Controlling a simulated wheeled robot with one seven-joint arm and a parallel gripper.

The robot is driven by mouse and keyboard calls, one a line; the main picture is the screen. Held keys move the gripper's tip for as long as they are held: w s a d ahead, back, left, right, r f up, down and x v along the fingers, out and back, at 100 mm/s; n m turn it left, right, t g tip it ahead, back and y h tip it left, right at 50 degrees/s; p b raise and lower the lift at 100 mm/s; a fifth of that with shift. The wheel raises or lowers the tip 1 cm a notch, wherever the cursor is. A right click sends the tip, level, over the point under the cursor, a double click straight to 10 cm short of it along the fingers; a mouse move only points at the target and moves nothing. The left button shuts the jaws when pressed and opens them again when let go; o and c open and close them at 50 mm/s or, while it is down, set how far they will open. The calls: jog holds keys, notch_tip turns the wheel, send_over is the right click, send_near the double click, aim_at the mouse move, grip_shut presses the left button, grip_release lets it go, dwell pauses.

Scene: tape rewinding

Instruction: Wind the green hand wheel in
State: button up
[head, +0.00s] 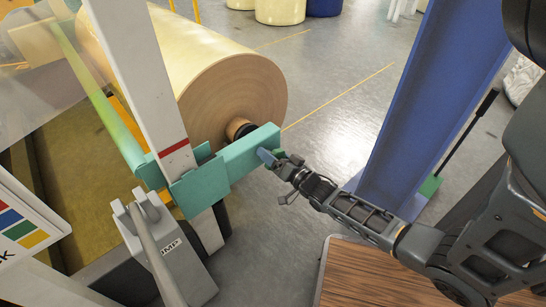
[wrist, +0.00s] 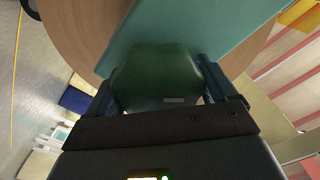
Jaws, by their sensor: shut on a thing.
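The green hand wheel (wrist: 155,75) shows in the wrist view as a dark green rounded body between my two fingers. My gripper (head: 274,159) is shut on it, with one finger on each side. In the head view my gripper is at the right end of the teal bracket (head: 250,153), and the wheel is mostly hidden there by the fingers. The teal bracket also shows in the wrist view (wrist: 205,38), just beyond the wheel. A large tan roll (head: 225,85) is behind the bracket, with its core at the bracket.
A white post (head: 140,75) with a red stripe stands left of the bracket. A grey lever housing (head: 165,245) is below. A blue column (head: 425,100) stands to the right, and a wood-topped surface (head: 375,280) is under my arm. Grey floor is open behind.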

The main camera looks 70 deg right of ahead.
jog(key=m, duration=0.2)
jog(key=m+b, duration=0.1)
jog(key=shift+s+f+m, duration=0.1)
jog(key=shift+f+m, duration=0.15)
jog(key=shift+m, duration=0.05)
jog(key=shift+d+m+b, duration=0.1)
jog(key=shift+m+b, duration=0.5)
jog(key=shift+m, duration=1.1)
jog(key=o, duration=0.8)
jog(key=shift+o, duration=0.2)
jog(key=p+v, duration=0.2)
jog(key=v, duration=0.6)
jog(key=shift+r, duration=0.1)
